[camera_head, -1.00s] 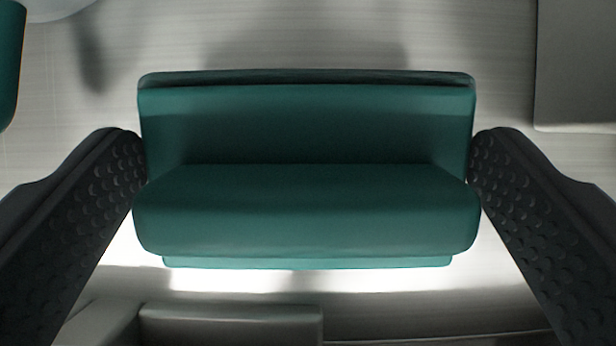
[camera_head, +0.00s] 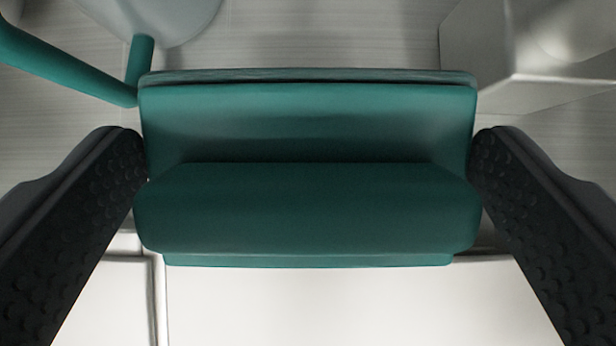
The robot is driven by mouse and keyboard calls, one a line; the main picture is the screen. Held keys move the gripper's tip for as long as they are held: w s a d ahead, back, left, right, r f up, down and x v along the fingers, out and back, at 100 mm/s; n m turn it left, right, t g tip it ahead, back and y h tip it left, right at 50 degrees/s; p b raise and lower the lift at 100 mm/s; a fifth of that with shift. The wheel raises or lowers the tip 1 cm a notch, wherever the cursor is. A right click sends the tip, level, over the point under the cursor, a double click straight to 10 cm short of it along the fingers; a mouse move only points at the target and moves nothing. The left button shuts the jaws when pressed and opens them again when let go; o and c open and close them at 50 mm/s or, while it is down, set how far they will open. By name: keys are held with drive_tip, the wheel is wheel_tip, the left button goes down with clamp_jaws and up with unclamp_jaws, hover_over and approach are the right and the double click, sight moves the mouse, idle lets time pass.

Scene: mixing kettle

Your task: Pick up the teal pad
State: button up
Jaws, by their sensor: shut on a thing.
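The teal pad (camera_head: 308,207) fills the middle of the view. It is a wide block with a raised back part and a thicker rounded front part. My gripper (camera_head: 308,165) is shut on it, with one dark, studded finger pressed against its left end and the other against its right end. The pad looks level between the fingers. What lies directly behind the pad is hidden by it.
A teal bent tube (camera_head: 70,68) is at the upper left, close to the pad's left corner, beside a pale rounded thing (camera_head: 165,15). A grey metal box (camera_head: 530,55) stands at the upper right. A pale flat surface (camera_head: 340,305) shows below the pad.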

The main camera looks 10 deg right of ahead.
drive_tip(key=shift+v, duration=1.15)
drive_tip(key=s+r+g+b, duration=0.2)
drive_tip(key=s+g, duration=0.1)
drive_tip(key=s, duration=1.7)
drive_tip(key=shift+o, duration=0.5)
drive_tip(key=shift+g, duration=0.3)
